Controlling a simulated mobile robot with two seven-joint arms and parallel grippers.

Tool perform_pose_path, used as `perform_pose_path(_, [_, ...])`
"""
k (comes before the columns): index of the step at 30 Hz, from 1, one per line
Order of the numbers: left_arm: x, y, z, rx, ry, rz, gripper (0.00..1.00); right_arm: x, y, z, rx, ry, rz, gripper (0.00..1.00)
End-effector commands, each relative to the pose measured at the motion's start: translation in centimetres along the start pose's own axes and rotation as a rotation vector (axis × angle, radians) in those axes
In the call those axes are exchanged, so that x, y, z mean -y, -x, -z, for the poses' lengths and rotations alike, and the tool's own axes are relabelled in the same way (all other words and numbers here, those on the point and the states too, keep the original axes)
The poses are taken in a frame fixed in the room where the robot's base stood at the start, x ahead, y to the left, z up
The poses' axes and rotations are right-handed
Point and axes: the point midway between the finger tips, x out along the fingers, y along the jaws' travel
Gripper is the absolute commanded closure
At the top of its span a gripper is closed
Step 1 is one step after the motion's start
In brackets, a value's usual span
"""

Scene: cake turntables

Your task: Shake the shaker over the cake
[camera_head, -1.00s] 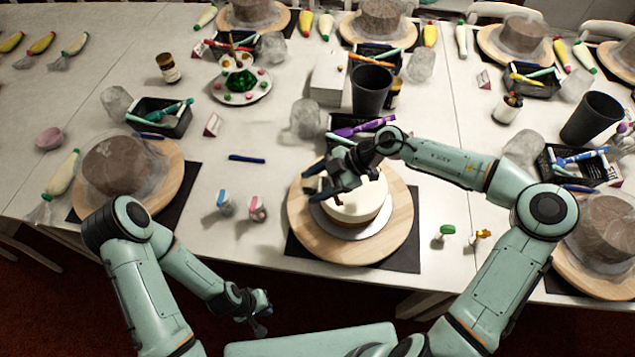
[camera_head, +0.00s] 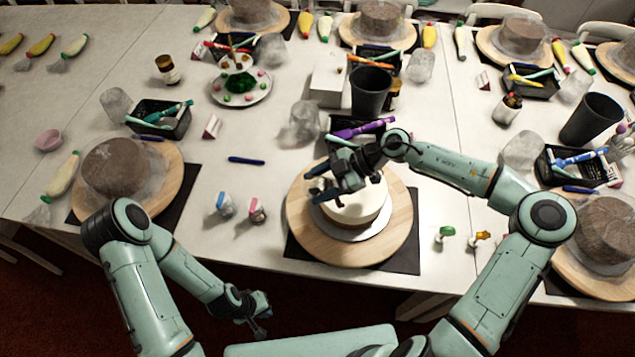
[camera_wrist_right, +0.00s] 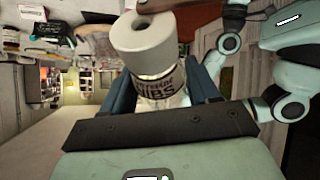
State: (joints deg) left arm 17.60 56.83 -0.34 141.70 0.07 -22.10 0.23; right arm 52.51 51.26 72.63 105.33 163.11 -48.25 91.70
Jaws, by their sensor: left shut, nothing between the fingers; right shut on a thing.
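A white cake (camera_head: 358,207) stands on a silver board on a round wooden turntable (camera_head: 398,236). My right gripper (camera_head: 318,188) is over the cake's left part and hides some of its top. In the right wrist view it is shut on a shaker (camera_wrist_right: 152,62) with a white lid and a dark-lettered label. The shaker lies tilted in that view, and the head view hardly shows it. My left gripper (camera_head: 262,318) is shut and empty, low in front of the table edge, away from the cake.
Small blue (camera_head: 224,204) and pink (camera_head: 257,210) items stand left of the turntable. Green (camera_head: 446,232) and orange (camera_head: 479,238) ones are right of it. A black cup (camera_head: 371,90) and a tray with a purple tool (camera_head: 358,128) are behind. A brown cake (camera_head: 114,168) is at left.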

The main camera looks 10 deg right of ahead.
Motion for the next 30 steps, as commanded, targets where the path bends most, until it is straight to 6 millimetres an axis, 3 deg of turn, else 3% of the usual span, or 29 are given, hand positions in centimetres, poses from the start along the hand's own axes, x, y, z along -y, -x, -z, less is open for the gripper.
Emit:
perform_pose_path(9, [0.5, -0.6, -0.7, 0.009, 0.003, 0.003, 1.0, 2.2, -0.5, -0.5, 0.203, 0.046, 0.019, 0.83])
perform_pose_path(30, [0.0, 0.0, 0.1, -0.001, 0.0, 0.0, 1.0, 2.5, 1.5, -1.2, 0.132, 0.028, 0.012, 0.83])
